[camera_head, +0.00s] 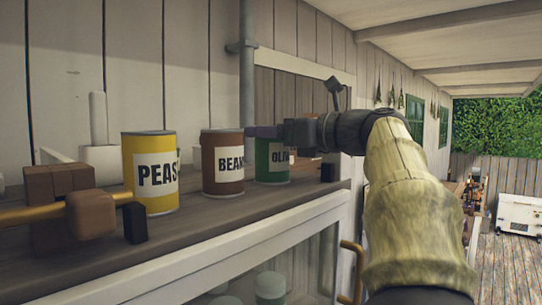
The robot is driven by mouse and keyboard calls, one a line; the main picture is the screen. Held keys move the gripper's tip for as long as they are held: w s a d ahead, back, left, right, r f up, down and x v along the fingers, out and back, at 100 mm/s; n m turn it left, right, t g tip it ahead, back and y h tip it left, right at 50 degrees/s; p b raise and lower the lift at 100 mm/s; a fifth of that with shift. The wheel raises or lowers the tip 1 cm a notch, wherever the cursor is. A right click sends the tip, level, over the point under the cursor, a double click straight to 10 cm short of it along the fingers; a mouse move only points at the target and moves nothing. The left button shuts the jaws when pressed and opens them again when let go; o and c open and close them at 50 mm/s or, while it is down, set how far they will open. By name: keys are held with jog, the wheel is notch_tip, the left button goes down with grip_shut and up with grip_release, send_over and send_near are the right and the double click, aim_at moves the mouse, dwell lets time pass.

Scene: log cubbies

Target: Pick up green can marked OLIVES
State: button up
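The green can marked OLIVES (265,172) stands upright on the wooden shelf (210,232), just right of the brown BEANS can (222,175). Only the first letters of its label show. My gripper (265,132) reaches in from the right at the height of the green can's top. Its dark fingers overlap the can's upper edge and part of its right side in the picture. I cannot tell whether they touch the can. The spread of the fingers is hidden by the side-on view.
A yellow PEAS can (150,185) stands left of the BEANS can. A wooden block piece with a rod (65,205) and a small black block (135,222) sit at the front left. Another black block (327,172) is right of the green can. A grey pipe (247,70) runs behind.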

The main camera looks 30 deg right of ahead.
jog(key=c, duration=1)
jog(key=shift+s, duration=0.1)
jog(key=shift+r, duration=0.1)
jog(key=shift+r, duration=0.1)
jog(key=shift+r, duration=0.95)
jog(key=shift+s+d+r, duration=0.3)
jog(key=shift+r, duration=0.25)
jog(key=b+v, duration=0.2)
jog(key=v, duration=1.5)
jog(key=shift+s+a+r, duration=0.1)
jog(key=shift+r, duration=0.05)
